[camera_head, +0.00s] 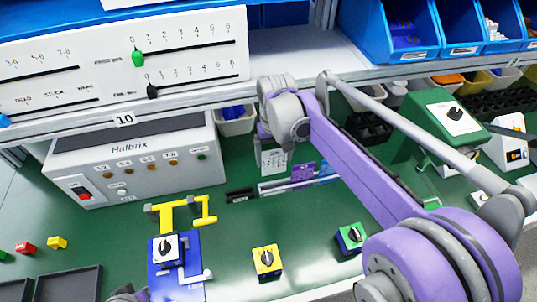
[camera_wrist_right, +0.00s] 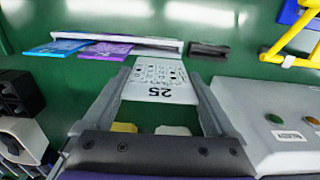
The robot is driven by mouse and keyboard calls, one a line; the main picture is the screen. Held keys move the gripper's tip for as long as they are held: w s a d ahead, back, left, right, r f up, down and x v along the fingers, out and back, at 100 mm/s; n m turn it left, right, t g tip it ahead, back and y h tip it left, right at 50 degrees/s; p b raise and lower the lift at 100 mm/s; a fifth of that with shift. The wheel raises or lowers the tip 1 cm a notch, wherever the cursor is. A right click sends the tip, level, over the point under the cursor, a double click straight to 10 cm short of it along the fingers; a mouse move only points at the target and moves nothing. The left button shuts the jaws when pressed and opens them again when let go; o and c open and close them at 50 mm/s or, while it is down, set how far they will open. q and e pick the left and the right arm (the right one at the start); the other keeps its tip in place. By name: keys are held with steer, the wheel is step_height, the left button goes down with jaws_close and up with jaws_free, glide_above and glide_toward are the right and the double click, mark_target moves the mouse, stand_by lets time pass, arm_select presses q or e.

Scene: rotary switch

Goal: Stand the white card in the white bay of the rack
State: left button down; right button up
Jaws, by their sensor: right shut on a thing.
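My right gripper (camera_wrist_right: 160,76) is shut on the white card (camera_wrist_right: 161,80), which has dark print and the number 25. The card also shows in the head view (camera_head: 273,160), just below my right wrist. The rack (camera_wrist_right: 135,40) is a low pale strip on the green bench. It holds a purple card (camera_wrist_right: 106,50) and a blue card (camera_wrist_right: 58,47) side by side. The white card is at the rack's end beside the purple card. I cannot tell whether it touches the rack, and the white bay is not clearly seen. My left gripper's fingers do not show.
The Halbrix box (camera_head: 130,160) stands left of the rack. A yellow bracket (camera_head: 180,212) and a blue plate with a rotary switch (camera_head: 167,248) are nearer. Yellow (camera_head: 267,261) and green (camera_head: 350,238) switches sit in front. A shelf edge (camera_head: 190,103) overhangs behind.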

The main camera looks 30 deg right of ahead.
mark_target(274, 169)
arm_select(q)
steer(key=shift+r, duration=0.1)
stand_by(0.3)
